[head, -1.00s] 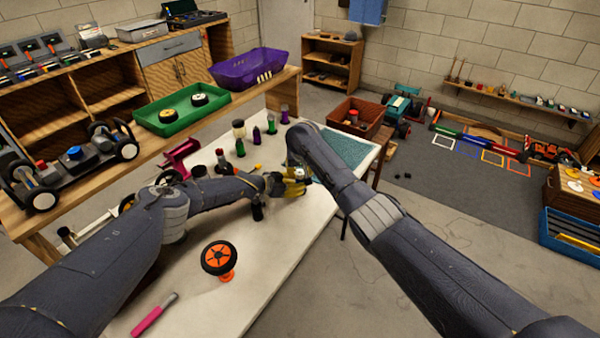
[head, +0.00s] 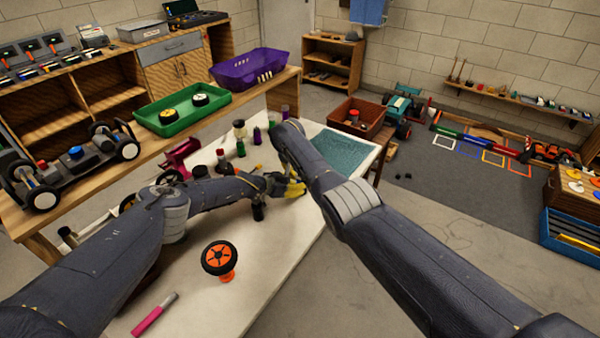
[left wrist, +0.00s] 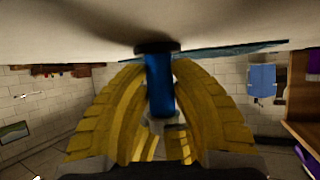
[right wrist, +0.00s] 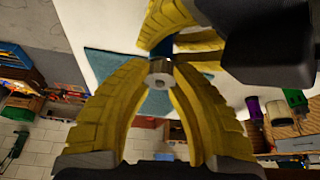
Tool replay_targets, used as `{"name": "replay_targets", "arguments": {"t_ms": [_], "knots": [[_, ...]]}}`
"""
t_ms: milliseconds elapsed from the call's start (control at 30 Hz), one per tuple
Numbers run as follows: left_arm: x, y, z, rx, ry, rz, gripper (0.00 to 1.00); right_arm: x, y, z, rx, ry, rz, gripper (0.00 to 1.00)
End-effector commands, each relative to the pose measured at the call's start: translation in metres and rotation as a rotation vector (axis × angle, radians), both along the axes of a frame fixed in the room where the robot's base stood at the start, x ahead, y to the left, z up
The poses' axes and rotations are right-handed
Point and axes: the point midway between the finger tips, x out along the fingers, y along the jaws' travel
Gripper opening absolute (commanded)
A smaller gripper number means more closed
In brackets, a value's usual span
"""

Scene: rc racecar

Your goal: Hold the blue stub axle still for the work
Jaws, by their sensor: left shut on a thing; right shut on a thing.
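The blue stub axle (left wrist: 159,85) is a short blue cylinder between the yellow fingers of my left gripper (left wrist: 160,72), which is shut on it. A dark disc (left wrist: 157,46) sits at its end. In the head view my left gripper (head: 293,188) is over the white table; the axle is hidden there. In the right wrist view a bit of blue (right wrist: 163,46) shows between the left fingers. My right gripper (right wrist: 160,76) is shut on a small pale grey round piece (right wrist: 160,72) with a central hole, close by the blue axle. Whether they touch is unclear.
An orange wheel (head: 220,258) on a stand and a pink-handled tool (head: 155,315) are on the white table (head: 265,275). Several small bottles (head: 240,140) stand behind the left arm. A teal mat (head: 342,152) covers the far corner. The near table area is mostly clear.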

Motion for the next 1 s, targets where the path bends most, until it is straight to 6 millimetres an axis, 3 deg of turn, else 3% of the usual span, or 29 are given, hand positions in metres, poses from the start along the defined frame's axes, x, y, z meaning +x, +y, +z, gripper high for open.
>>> {"name": "replay_targets", "arguments": {"t_ms": [500, 533, 700, 800, 1000], "knots": [[0.0002, -0.0006, 0.0007, -0.001, 0.0, -0.001, 0.0, -0.0024, 0.0003, -0.0035, 0.0, 0.005, -0.019, 0.0], [0.0002, -0.0006, 0.0007, -0.001, 0.0, -0.001, 0.0, -0.0024, 0.0003, -0.0035, 0.0, 0.005, -0.018, 0.26], [0.0001, -0.0005, 0.0007, -0.001, -0.001, 0.0, 0.0, -0.0017, 0.0003, -0.0023, 0.0, 0.005, -0.018, 0.46], [0.0001, -0.0005, 0.0005, -0.001, -0.001, 0.0, 0.0, -0.0014, 0.0004, -0.0018, 0.0, 0.003, -0.018, 0.55], [-0.0001, -0.0009, 0.0004, -0.001, 0.0, -0.001, 0.0, -0.001, 0.0007, -0.001, 0.001, 0.002, -0.017, 0.55]]}}
